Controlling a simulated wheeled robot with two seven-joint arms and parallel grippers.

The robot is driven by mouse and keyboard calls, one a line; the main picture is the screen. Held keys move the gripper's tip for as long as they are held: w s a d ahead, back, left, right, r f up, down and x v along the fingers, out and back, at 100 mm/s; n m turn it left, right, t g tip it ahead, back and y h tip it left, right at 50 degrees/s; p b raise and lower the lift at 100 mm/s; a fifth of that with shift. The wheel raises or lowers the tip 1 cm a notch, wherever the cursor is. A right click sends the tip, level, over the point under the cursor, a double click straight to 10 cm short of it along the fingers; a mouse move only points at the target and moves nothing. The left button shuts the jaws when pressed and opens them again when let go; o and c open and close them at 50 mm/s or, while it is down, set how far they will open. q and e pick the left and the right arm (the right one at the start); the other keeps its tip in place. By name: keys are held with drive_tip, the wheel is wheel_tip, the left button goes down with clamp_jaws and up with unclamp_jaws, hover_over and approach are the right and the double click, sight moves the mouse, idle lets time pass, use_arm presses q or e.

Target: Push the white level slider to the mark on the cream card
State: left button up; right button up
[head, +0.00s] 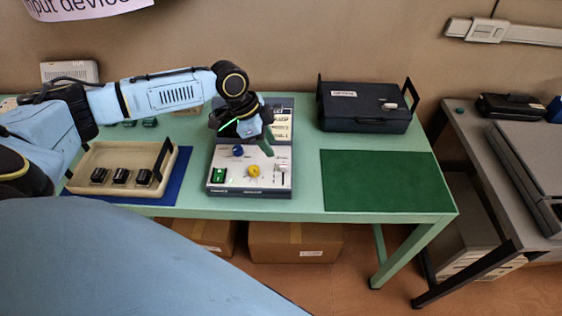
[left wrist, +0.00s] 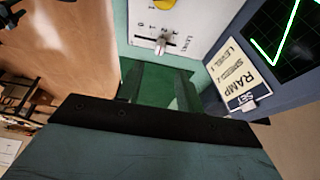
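The white level slider (head: 283,167) is at the right side of the white control panel (head: 250,180). It also shows in the left wrist view (left wrist: 161,46), beside printed scale marks and lettering. The cream card (head: 282,130) is on the dark display unit behind the panel. In the left wrist view the card (left wrist: 240,78) reads RAMP, with smaller speed and level lines. My left gripper (head: 267,148) hangs over the panel's back right part. Its two dark green fingers (left wrist: 160,88) are apart with nothing between them, and the slider lies beyond their tips. Contact with it is not visible.
The panel also has a blue knob (head: 238,151), a yellow knob (head: 254,171) and a green switch (head: 218,175). A cream tray (head: 110,157) with black pieces is at left. A dark case (head: 365,112) stands at back right, behind a bare green mat (head: 385,180).

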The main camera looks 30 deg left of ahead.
sight(282, 165)
use_arm(q)
drive_tip(key=x, duration=0.9)
drive_tip(key=shift+a+b, duration=0.1)
drive_tip(key=shift+b, duration=0.2)
drive_tip(key=shift+r, duration=0.1)
clamp_jaws()
